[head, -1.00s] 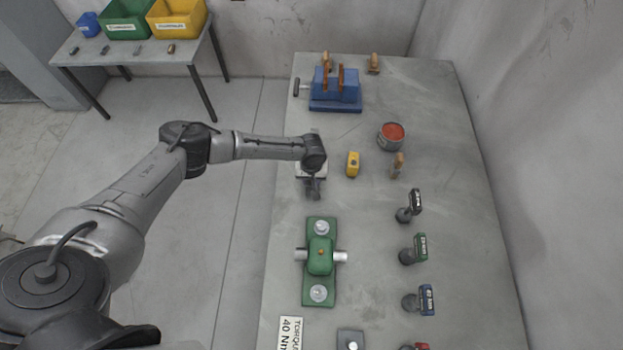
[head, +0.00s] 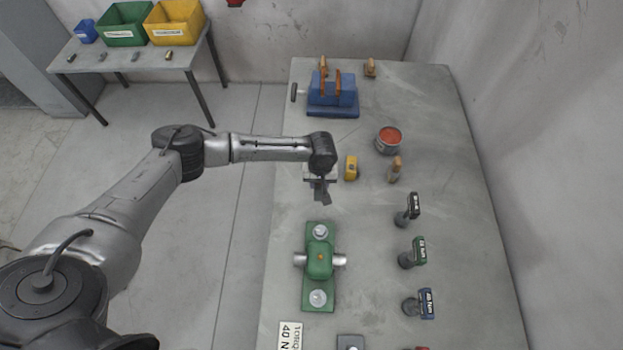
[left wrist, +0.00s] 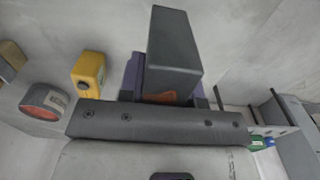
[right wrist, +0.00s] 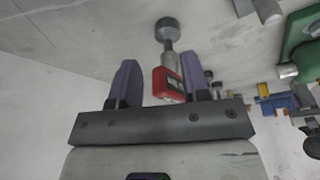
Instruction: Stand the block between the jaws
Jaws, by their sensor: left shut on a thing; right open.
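The dark grey block (head: 321,197) is in my left gripper (head: 319,179), above the bench on the near side of the vise. The left wrist view shows the block (left wrist: 173,50) as a long bar sticking out past the fingers, which it partly hides. The blue vise (head: 333,108) stands at the far end of the bench. Its two upright copper-coloured jaws (head: 338,83) have an empty gap between them. My right gripper (right wrist: 160,82) is open and empty in the right wrist view. A red-headed tool (right wrist: 168,84) shows beyond its fingers.
A yellow block (head: 350,168), a red-topped tin (head: 388,140) and a wooden-handled item (head: 395,170) stand right of the left gripper. A green fixture (head: 319,262) is nearer. Several torque tools line the right side. Bare bench lies between gripper and vise.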

